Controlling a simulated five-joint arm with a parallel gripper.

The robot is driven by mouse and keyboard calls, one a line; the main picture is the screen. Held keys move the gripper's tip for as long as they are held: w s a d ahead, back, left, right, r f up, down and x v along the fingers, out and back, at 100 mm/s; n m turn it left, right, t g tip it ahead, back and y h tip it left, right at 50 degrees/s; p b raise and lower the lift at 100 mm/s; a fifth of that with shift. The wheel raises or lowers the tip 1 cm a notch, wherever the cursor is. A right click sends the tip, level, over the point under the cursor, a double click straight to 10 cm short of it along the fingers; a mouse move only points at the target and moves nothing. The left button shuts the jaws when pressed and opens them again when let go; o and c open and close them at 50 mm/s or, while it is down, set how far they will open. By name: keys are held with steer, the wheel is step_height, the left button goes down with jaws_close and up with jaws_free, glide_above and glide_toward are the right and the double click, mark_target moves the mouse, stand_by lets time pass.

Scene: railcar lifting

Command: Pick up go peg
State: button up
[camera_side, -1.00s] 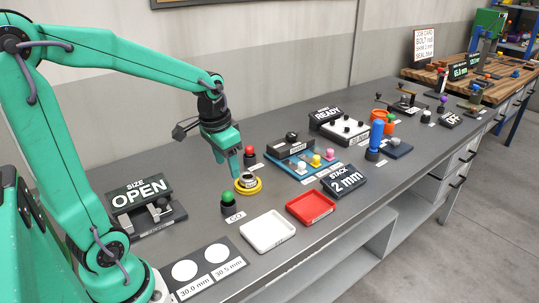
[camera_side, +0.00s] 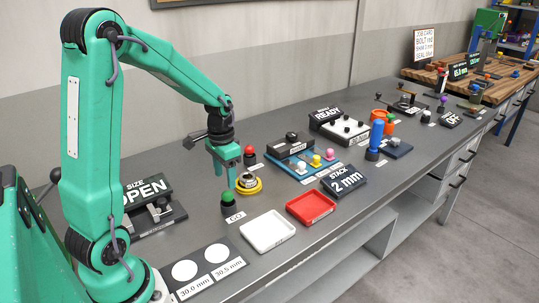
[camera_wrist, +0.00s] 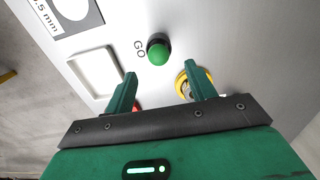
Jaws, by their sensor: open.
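The go peg (camera_side: 228,202) is a green-topped peg in a dark base, upright on the grey bench behind its GO label (camera_side: 235,216). In the wrist view its round green top (camera_wrist: 158,54) shows ahead of my fingertips, between their lines. My gripper (camera_side: 226,170) points down, above and slightly behind the peg, and touches nothing. In the wrist view my gripper (camera_wrist: 163,82) has its two green fingers spread with nothing between them.
A yellow ring with a metal part (camera_side: 249,183) stands close right of the peg. A red-topped peg (camera_side: 249,156) is behind it. White tray (camera_side: 268,247) and red tray (camera_side: 311,208) lie in front.

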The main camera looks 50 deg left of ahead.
mark_target(227, 192)
steer(key=shift+f, duration=0.7)
steer(key=shift+f, duration=0.1)
steer(key=shift+d+f, duration=0.1)
steer(key=shift+f, duration=2.4)
steer(key=shift+c, duration=0.2)
steer(key=c, duration=1)
